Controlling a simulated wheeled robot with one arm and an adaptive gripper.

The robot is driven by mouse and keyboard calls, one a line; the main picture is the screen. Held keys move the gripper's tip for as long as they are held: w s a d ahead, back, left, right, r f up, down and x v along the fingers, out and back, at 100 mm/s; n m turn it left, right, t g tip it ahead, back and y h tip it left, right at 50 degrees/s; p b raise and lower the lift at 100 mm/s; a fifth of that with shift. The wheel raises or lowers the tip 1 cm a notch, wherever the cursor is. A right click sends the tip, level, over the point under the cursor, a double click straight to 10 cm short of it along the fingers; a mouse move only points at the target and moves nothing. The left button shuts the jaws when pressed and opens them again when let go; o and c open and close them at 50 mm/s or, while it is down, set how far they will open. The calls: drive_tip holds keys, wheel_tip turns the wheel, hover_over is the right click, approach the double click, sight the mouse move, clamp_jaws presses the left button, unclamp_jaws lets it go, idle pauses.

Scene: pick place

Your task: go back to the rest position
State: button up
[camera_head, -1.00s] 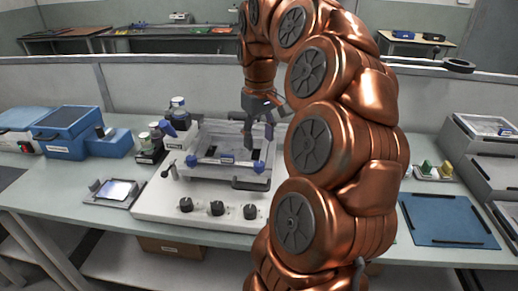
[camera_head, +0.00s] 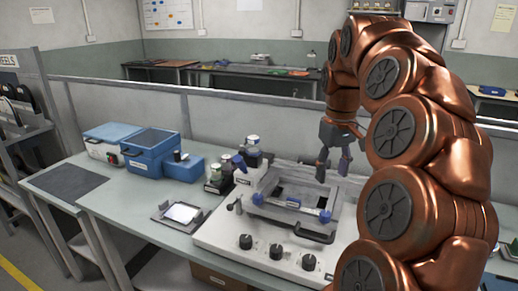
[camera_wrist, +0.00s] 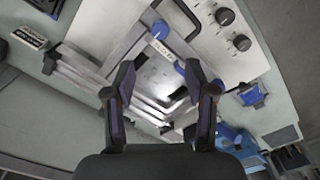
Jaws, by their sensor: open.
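My gripper (camera_head: 333,165) hangs at the end of my copper-coloured arm, above the back right part of the white machine with a grey frame (camera_head: 295,200). Its two fingers are apart and nothing is between them. In the wrist view my gripper (camera_wrist: 160,95) also shows open, with the grey frame (camera_wrist: 105,75) and the machine's white top (camera_wrist: 245,62) beyond the fingertips. The fingers look clear of the frame, though the exact gap is hard to tell.
Left of the machine are bottles (camera_head: 252,150), a small tray with a white card (camera_head: 182,213) and blue boxes (camera_head: 148,150). A low partition (camera_head: 240,118) runs behind the bench. The bench front by the tray (camera_head: 150,235) has free room.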

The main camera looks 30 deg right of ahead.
drive_tip(key=a+n+p, duration=0.2)
drive_tip(key=a+p, duration=0.1)
drive_tip(key=a, duration=0.8)
drive_tip(key=s+a+f+g+p, duration=0.1)
drive_tip(key=s+a+f, duration=0.3)
drive_tip(key=s+a, duration=0.4)
drive_tip(key=s+a+f+p, duration=0.4)
drive_tip(key=s+a+f, duration=0.1)
drive_tip(key=s+a, duration=0.3)
drive_tip(key=shift+s+a+g, duration=0.3)
drive_tip(key=shift+s+g, duration=0.1)
drive_tip(key=shift+s, duration=0.35)
drive_tip(key=shift+f, duration=0.1)
